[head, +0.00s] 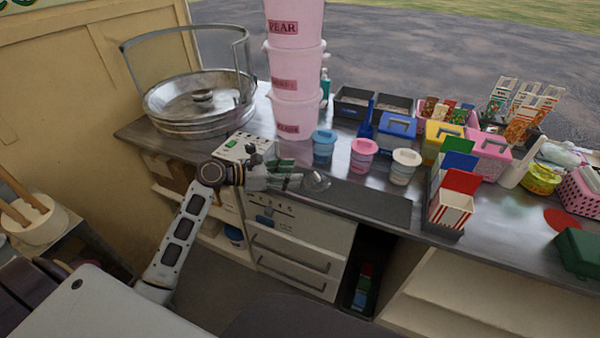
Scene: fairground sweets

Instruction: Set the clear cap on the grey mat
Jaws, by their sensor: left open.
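The grey mat (366,203) is a dark flat strip along the front edge of the metal counter. The clear cap (318,182) is a small see-through dome at the mat's left end. From this view it appears to be on the mat, but I cannot tell whether it fully rests there. My left gripper (302,181) is open, with its fingertips right beside the cap on its left. Whether a finger touches the cap is too small to tell. My right gripper is out of view.
Blue, pink and white lidded cups (361,155) stand behind the mat. A striped box (451,209) in a dark holder stands to its right. Stacked pink buckets (295,115) and a metal floss pan (198,104) are at the back left. Most of the mat is bare.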

